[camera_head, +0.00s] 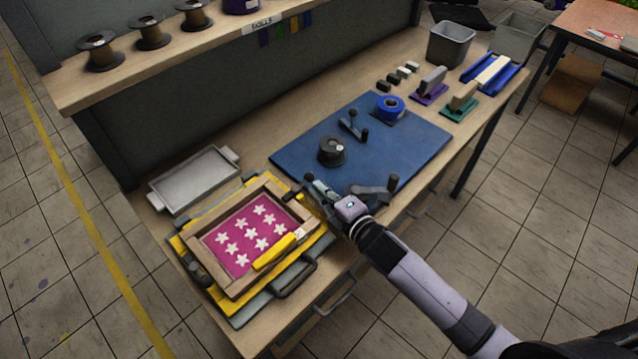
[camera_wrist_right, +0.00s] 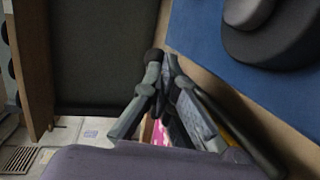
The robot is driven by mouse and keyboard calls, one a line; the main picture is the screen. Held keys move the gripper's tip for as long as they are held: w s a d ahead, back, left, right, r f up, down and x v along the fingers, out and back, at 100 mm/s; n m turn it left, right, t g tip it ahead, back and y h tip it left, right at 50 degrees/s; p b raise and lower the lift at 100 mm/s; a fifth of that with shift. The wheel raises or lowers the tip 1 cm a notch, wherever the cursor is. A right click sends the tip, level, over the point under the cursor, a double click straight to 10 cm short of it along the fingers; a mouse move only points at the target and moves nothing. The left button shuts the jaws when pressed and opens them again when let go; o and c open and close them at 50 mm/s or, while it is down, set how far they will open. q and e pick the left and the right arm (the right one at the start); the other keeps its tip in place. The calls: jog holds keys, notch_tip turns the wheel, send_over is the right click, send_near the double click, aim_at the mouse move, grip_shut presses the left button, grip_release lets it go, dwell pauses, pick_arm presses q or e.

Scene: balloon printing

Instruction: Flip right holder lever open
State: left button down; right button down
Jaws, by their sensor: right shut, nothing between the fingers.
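A wooden screen frame (camera_head: 207,262) with a pink mesh of white stars lies in a yellow holder (camera_head: 178,243) at the table's near left. A small dark lever end (camera_head: 291,195) shows at the holder's right corner, beside my right gripper (camera_head: 309,181). My right gripper is shut and empty, its tip just off that corner. In the right wrist view, the fingers (camera_wrist_right: 168,92) are close together among dark rod-like parts; I cannot tell whether they touch the lever. My left gripper is not in view.
A yellow-handled tool (camera_head: 274,252) lies across the screen. A blue mat (camera_head: 415,140) with a dark spool (camera_head: 331,150) and crank-like handles (camera_head: 352,126) lies to the right. A grey tray (camera_head: 194,180) is behind the holder. Above the holder is open space.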

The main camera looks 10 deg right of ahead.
jog(key=shift+w+a+f, duration=0.1)
jog(key=shift+w+a, duration=0.15)
jog(key=shift+w, duration=0.25)
